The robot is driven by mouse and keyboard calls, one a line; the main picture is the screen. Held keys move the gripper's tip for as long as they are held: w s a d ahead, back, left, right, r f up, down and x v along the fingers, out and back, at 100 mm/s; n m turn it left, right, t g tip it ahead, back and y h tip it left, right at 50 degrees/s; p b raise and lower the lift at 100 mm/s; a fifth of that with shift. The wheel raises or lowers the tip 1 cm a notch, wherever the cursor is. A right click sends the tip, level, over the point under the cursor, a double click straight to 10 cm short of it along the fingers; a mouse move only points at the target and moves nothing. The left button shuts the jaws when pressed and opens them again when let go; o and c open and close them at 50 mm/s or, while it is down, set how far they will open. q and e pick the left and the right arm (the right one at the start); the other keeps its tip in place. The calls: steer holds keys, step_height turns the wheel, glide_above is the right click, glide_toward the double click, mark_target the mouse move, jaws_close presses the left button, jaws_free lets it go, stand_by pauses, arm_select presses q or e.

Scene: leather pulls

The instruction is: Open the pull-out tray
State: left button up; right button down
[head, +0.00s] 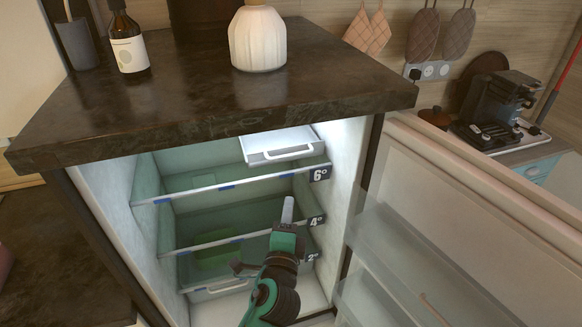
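An open fridge under the dark counter holds a small white pull-out tray (283,147) with a handle bar along its front, at the top right of the interior, under the ceiling. How far it is slid out is hard to tell. My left gripper (288,208) is inside the fridge opening, pointing up, below the tray and apart from it in the picture. Its fingers show as one narrow grey piece, so I cannot tell whether they are open or shut. Nothing is seen held in it. My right gripper is not in view.
Glass shelves (235,184) with number labels lie below the tray, and a bottom drawer (222,288) has a handle. The open fridge door (480,200) with clear bins stands at right. A bottle (129,45) and white vase (257,40) stand on the counter (200,95).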

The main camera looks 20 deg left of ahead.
arm_select(q)
steer(key=r, duration=0.2)
steer(key=p, duration=0.5)
glide_toward(291, 156)
steer(key=x, duration=0.7)
steer(key=shift+w, duration=0.6)
jaws_close()
steer(key=shift+f, duration=0.1)
